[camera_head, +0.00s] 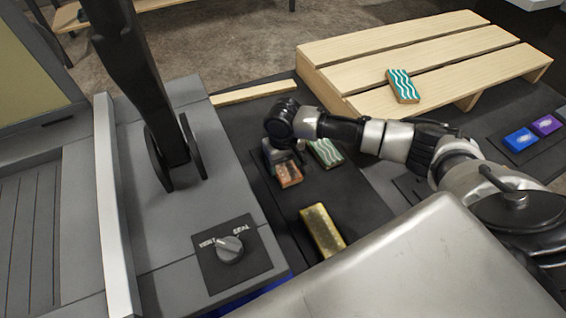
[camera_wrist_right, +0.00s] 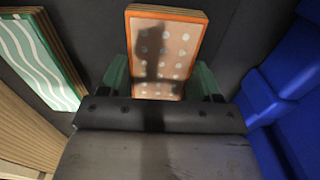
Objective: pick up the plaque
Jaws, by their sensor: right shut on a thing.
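An orange plaque with pale dots and a wooden edge (camera_wrist_right: 168,45) is between the green-tipped fingers of my right gripper (camera_wrist_right: 160,80) in the wrist view. My right gripper is shut on it. In the head view the same plaque (camera_head: 289,175) shows below my right gripper (camera_head: 284,160), over the dark tray surface. I cannot tell whether it touches that surface. A teal plaque with white waves (camera_head: 326,152) lies just right of the gripper, partly hidden by my arm. Another teal wave plaque (camera_head: 402,86) lies on the slatted wooden platform. My left gripper is not in view.
A gold bar (camera_head: 322,231) lies nearer on the dark surface. A grey console with a rotary knob (camera_head: 230,248) and a tall black lever (camera_head: 150,90) stands left. The wooden platform (camera_head: 440,50) is behind, with blue (camera_head: 521,139) and purple (camera_head: 546,124) blocks at right.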

